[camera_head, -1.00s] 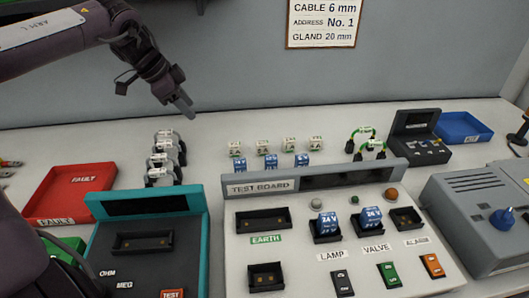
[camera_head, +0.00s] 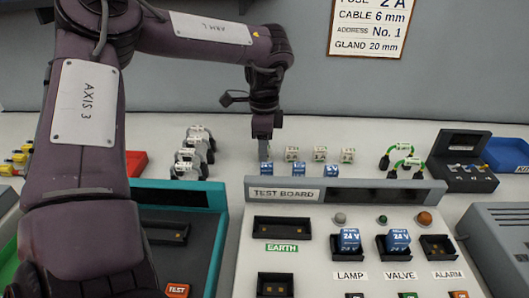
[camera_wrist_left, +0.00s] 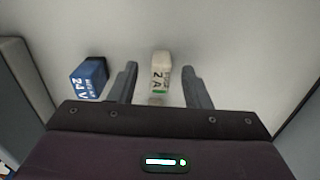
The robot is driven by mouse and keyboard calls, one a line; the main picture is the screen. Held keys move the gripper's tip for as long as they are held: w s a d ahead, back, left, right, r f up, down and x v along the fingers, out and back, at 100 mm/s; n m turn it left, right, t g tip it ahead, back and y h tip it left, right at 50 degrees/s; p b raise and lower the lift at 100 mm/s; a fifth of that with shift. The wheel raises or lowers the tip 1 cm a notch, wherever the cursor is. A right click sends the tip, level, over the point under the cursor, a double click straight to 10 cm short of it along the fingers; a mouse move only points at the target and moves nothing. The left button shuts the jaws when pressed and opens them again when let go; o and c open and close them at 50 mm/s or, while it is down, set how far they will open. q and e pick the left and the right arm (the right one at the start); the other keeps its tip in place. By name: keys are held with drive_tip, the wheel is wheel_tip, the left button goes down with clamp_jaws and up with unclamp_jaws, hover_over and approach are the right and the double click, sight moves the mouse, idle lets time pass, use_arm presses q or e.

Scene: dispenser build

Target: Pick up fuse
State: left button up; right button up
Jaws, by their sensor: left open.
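In the left wrist view a small off-white fuse (camera_wrist_left: 160,72) marked 2 A stands between the two fingers of my left gripper (camera_wrist_left: 160,82). The fingers are open, with a gap on each side of the fuse. In the head view my left gripper (camera_head: 263,137) points down at the left end of the row of fuses, behind the test board. Its fingers hide the fuse there. Other off-white fuses (camera_head: 291,153), (camera_head: 319,153), (camera_head: 347,155) stand to its right. My right gripper is not in view.
Blue 24 V blocks (camera_head: 320,170) stand in front of the fuses, one close beside my left finger in the wrist view (camera_wrist_left: 88,78). The test board (camera_head: 345,195) is in front. Grey clamp-like parts (camera_head: 188,158) stand left, green-yellow leads (camera_head: 405,160) right.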

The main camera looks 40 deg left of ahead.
use_arm(q)
drive_tip(key=shift+f, duration=0.6)
clamp_jaws()
drive_tip(key=shift+r, duration=0.1)
